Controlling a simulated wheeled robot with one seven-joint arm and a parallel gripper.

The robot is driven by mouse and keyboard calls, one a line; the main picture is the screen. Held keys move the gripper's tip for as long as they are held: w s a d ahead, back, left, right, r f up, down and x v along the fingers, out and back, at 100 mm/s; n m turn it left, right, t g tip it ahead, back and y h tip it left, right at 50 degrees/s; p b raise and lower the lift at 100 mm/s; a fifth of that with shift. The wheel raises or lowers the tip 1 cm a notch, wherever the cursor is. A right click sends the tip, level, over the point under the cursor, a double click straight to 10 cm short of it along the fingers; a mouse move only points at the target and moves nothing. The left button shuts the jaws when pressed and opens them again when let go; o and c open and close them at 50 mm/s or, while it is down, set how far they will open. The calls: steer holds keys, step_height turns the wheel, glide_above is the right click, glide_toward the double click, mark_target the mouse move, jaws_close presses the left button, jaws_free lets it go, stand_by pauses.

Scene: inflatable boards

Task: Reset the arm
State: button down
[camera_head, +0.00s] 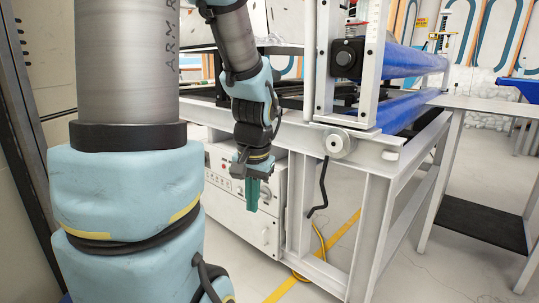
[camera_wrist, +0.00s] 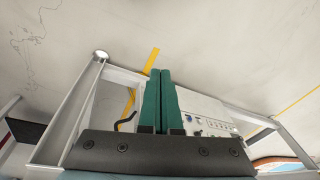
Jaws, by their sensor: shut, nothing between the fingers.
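My gripper (camera_head: 253,193) hangs from the end of my arm in the head view, its green fingers pointing down. The fingers are shut with nothing between them. It is in front of a white control cabinet under the machine's frame, and apart from it as far as I can tell. In the wrist view my gripper (camera_wrist: 161,72) shows as two green fingers side by side, pressed together, with floor and the cabinet beyond them.
A white machine frame with blue rollers (camera_head: 403,113) stands at the centre right. The white control cabinet (camera_head: 225,205) has knobs and a panel. A black crank handle (camera_head: 322,188) hangs down from the frame. A grey table (camera_head: 490,105) is at right. Open floor (camera_head: 425,270) lies at lower right.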

steer(key=s+a+f+n, duration=0.3)
steer(key=s, duration=0.1)
step_height(320, 180, up, 27)
steer(key=p, duration=2.6)
steer(key=shift+f+h+p, duration=0.15)
steer(key=shift+h+p, duration=0.15)
steer(key=shift+h, duration=0.1)
